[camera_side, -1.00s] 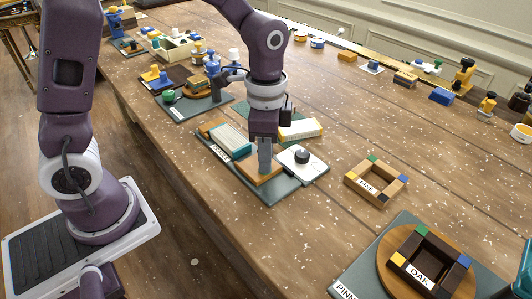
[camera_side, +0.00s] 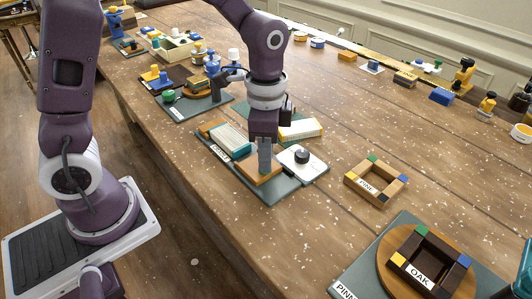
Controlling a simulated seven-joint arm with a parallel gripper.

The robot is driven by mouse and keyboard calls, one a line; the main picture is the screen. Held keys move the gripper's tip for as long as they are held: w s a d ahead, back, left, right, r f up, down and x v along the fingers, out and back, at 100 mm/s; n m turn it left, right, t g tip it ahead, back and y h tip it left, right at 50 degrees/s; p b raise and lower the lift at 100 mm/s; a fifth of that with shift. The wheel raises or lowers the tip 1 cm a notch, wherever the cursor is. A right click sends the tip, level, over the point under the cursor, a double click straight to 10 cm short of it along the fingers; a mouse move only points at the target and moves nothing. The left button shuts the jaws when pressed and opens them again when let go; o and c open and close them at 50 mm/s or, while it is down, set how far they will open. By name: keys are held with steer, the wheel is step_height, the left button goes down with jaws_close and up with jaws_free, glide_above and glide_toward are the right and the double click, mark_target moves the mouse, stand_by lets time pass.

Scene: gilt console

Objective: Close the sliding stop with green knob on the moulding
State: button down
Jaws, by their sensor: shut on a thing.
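My gripper (camera_side: 264,170) points straight down over a dark teal board (camera_side: 275,193) near the middle of the table. Its fingers are shut low on a small part at the tan wooden strip (camera_side: 262,181) of that board. The fingers hide this part; no green shows between them, so the stop's knob and its position cannot be made out. A white ribbed block with a teal end (camera_side: 230,139) lies on the board left of the fingers. A white plate with a black knob (camera_side: 302,157) sits just right of them.
A yellow and white block (camera_side: 300,130) lies behind the gripper. A wooden PINE frame (camera_side: 362,194) stands to the right, the OAK box (camera_side: 408,283) at the front right. Another board with a green knob (camera_side: 168,96) and blue parts is at the back left.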

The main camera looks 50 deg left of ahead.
steer(key=shift+a, duration=1.55)
steer(key=c, duration=1.2)
jaws_free()
steer(key=shift+r, duration=0.1)
step_height(320, 180, up, 6)
steer(key=s+r+n+t, duration=0.2)
steer(key=s+r+n, duration=0.1)
steer(key=s, duration=0.5)
steer(key=s+a+r+n+t, duration=0.1)
steer(key=s+r+n+t, duration=0.2)
steer(key=s+n, duration=0.3)
steer(key=shift+s+a+r+t, duration=0.3)
steer(key=shift+s+r, duration=0.5)
steer(key=shift+s, duration=0.2)
